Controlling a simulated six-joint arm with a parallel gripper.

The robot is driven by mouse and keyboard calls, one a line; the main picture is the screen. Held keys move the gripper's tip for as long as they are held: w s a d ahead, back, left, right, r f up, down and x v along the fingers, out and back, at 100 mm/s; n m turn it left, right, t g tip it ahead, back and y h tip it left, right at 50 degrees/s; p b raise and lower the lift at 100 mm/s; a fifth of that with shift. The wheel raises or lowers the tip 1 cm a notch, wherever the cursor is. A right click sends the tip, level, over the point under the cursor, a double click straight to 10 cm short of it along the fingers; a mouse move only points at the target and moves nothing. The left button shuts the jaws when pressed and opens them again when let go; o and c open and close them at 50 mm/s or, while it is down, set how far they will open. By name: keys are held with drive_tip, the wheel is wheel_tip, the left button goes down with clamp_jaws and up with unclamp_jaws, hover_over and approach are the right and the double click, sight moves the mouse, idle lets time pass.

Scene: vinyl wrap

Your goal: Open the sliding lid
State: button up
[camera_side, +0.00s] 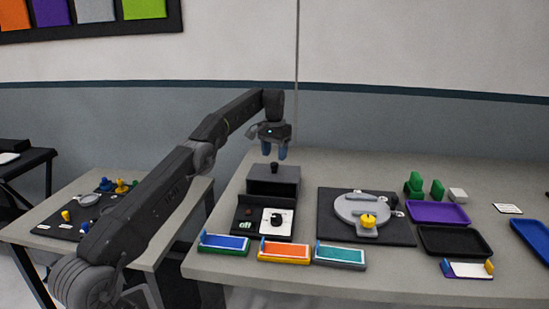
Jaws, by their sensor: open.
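A dark grey box (273,186) stands on the table toward its left end. Its top is a flat lid (288,173) with a small black knob (274,167) standing up on it. The lid looks to cover the box; I cannot see inside. My gripper (274,153) hangs above the knob, pointing down, with its two blue-grey fingertips apart. It appears empty, and a small gap shows between the fingertips and the knob.
Blue (225,242), orange (284,251) and teal (340,255) blocks line the front edge. Right are a grey disc fixture (355,208), a purple tray (438,212) and a black tray (454,241).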

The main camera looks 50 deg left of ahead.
drive_tip(key=shift+r, duration=0.25)
drive_tip(key=shift+s+a+r, duration=0.3)
drive_tip(key=shift+s+r, duration=0.1)
drive_tip(key=s+a+r, duration=0.6)
drive_tip(key=s, duration=0.2)
drive_tip(key=shift+s, duration=0.35)
drive_tip(key=shift+a+r, duration=0.1)
drive_tip(key=r+n+t+y, duration=0.2)
drive_tip(key=n+t+y, duration=0.1)
drive_tip(key=n, duration=0.2)
hover_over(274, 164)
drive_tip(key=s+d, duration=0.4)
drive_tip(key=x, duration=1.4)
drive_tip(key=shift+w+a+r, duration=0.1)
drive_tip(key=shift+w+a, duration=0.05)
drive_tip(key=shift+a, duration=0.05)
drive_tip(key=shift+c, duration=0.5)
